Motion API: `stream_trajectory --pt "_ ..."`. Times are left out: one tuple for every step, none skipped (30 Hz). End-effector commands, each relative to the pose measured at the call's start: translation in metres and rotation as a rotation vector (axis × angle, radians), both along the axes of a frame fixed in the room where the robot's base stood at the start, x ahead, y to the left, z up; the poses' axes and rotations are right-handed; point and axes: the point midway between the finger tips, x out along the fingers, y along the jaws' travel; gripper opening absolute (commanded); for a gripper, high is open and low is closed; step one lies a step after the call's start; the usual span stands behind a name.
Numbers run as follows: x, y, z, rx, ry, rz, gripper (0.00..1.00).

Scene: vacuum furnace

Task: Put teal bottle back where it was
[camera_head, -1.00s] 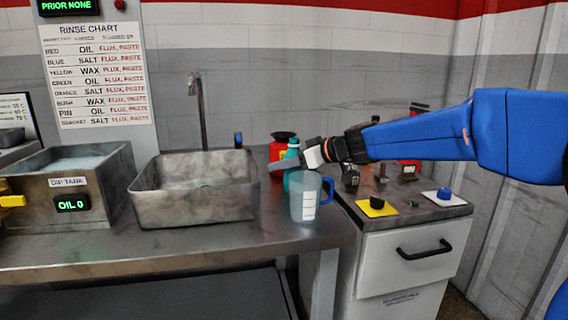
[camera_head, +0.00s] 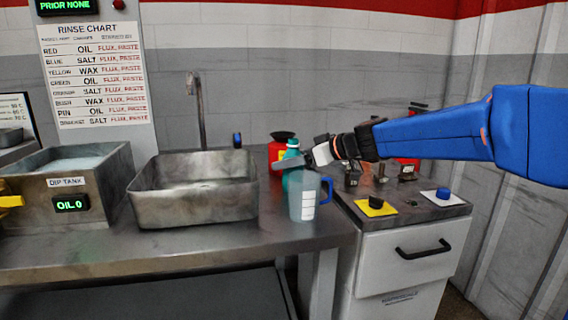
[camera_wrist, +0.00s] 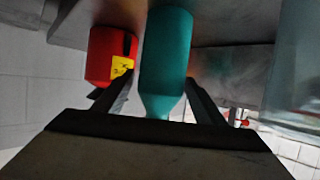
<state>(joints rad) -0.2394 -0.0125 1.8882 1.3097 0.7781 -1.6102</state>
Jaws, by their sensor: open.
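The teal bottle (camera_head: 291,165) stands upright on the steel counter, behind the clear measuring jug with a blue handle and partly hidden by it. In the wrist view the teal bottle (camera_wrist: 166,55) lies between the two fingers, its neck toward the palm. My gripper (camera_head: 290,162) is at the bottle's upper part, coming from the right. In the wrist view my gripper (camera_wrist: 158,95) is open, with a finger on each side of the bottle. I cannot tell whether either finger touches it.
The measuring jug (camera_head: 303,200) stands just in front of the bottle. A red container (camera_head: 277,152) with a black top is close behind and to the left. A steel sink (camera_head: 195,205) is to the left. A cabinet (camera_head: 405,260) with knobs on top is to the right.

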Motion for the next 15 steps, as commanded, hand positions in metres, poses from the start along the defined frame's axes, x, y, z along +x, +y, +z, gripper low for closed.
stream_trajectory --pt "-0.004 -0.009 0.005 0.001 -0.002 -0.003 0.64" --pt "-0.007 -0.014 0.008 0.001 -0.002 -0.003 0.64" --pt "-0.01 -0.021 0.01 0.001 -0.002 -0.004 0.64" --pt "-0.014 -0.026 0.013 0.0 -0.002 -0.004 0.64" --pt "-0.017 -0.03 0.015 0.0 -0.001 -0.003 0.64" --pt "-0.019 -0.037 0.018 0.001 -0.001 -0.004 0.64" --pt "-0.022 -0.041 0.02 0.001 -0.001 -0.004 0.64" --pt "-0.024 -0.045 0.022 0.001 -0.002 -0.003 0.64" --pt "-0.027 -0.05 0.024 0.001 -0.002 -0.003 0.64" --pt "-0.029 -0.054 0.026 0.0 -0.001 -0.003 0.64" --pt "-0.031 -0.057 0.027 0.0 -0.001 -0.003 0.64" --pt "-0.033 -0.061 0.029 0.001 -0.001 -0.001 0.64" --pt "-0.035 -0.064 0.031 0.001 -0.001 -0.002 0.64" --pt "-0.036 -0.066 0.032 0.001 0.0 -0.002 0.64" --pt "-0.037 -0.069 0.033 0.001 0.0 -0.002 0.64"
